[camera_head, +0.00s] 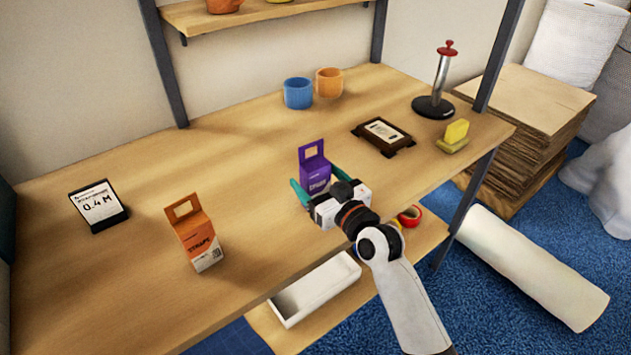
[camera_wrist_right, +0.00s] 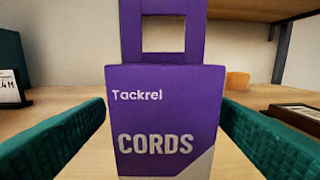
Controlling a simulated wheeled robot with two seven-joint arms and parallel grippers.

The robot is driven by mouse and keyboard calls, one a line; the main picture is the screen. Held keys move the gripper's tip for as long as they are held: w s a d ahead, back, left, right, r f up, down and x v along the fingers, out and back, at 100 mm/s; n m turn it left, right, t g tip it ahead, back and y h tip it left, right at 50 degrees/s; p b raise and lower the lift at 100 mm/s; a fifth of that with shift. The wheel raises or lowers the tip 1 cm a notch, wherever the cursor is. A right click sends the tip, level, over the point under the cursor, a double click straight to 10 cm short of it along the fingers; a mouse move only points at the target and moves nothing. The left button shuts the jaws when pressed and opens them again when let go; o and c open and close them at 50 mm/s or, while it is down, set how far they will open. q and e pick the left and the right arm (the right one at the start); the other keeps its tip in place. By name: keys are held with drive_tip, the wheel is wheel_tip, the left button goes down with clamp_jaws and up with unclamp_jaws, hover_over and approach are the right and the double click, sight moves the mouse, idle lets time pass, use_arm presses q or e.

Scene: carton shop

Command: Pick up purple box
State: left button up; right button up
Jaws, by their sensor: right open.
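The purple box (camera_head: 315,172) stands upright on the wooden table in the head view, with a handle loop on top. In the right wrist view the purple box (camera_wrist_right: 165,115) fills the middle, and its front reads "Tackrel CORDS". My right gripper (camera_head: 318,188) is open at the box, with its green fingers to the left and right of it. In the wrist view the fingers of my right gripper (camera_wrist_right: 163,140) show on both sides, with gaps to the box. The gripper hides the box's lower part in the head view. My left gripper is not in view.
An orange box (camera_head: 196,236) and a dark-framed sign (camera_head: 98,205) stand to the left. A blue mug (camera_head: 298,93) and an orange mug (camera_head: 329,82) stand behind. A framed tray (camera_head: 383,136), a yellow block (camera_head: 455,135) and a roll holder (camera_head: 434,100) are to the right.

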drive_tip(key=x, duration=0.3)
drive_tip(key=shift+w+r, duration=0.1)
drive_tip(key=shift+w, duration=0.1)
drive_tip(key=shift+c, duration=0.4)
drive_tip(key=c, duration=1)
